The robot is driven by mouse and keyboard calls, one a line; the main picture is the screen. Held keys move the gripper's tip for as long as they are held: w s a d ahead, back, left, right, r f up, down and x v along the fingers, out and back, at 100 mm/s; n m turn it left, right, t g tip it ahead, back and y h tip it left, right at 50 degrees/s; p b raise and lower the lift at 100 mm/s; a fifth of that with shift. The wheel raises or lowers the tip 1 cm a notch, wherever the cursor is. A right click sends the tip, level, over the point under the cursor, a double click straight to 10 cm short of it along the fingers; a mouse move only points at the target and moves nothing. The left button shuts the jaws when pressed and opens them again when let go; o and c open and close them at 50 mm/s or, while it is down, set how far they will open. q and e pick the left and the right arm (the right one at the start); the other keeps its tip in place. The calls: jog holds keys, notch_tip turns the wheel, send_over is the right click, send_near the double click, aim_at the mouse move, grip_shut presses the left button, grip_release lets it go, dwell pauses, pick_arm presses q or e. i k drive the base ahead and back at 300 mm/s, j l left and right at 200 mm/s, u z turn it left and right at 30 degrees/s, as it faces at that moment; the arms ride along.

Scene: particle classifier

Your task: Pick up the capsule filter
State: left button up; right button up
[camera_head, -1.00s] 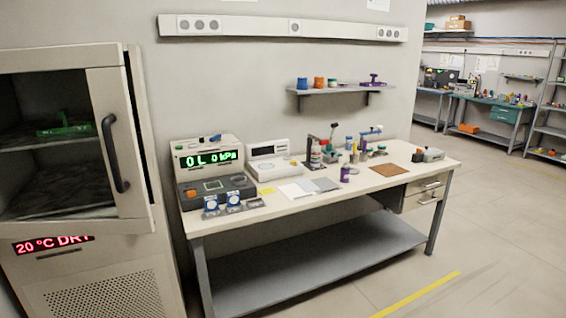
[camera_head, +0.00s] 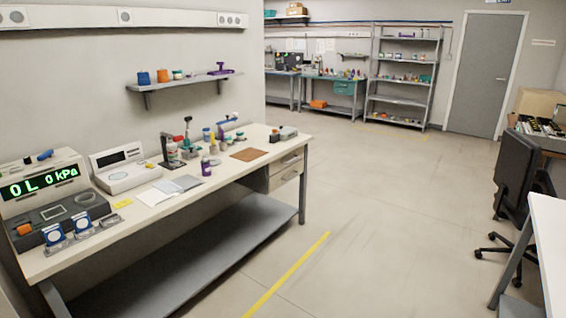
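I cannot tell which object is the capsule filter at this size. Two blue-and-white round items (camera_head: 68,230) sit at the front left of the white workbench (camera_head: 140,208), in front of a dark device. A small purple bottle (camera_head: 206,167) stands near the middle of the bench. Several small bottles and tools cluster behind it, including a blue-topped stand (camera_head: 229,122). Neither of my grippers is in view.
A pressure display (camera_head: 45,178) and a white balance (camera_head: 125,172) stand on the bench's left. A wall shelf (camera_head: 180,82) holds small coloured items. Open floor (camera_head: 390,200) lies right of the bench. A black chair (camera_head: 525,175) and white table (camera_head: 549,235) stand at right.

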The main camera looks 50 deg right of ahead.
aim_at(206, 166)
jog(key=z, duration=1)
jog(key=i+l+u, duration=0.2)
jog(key=i, duration=0.3)
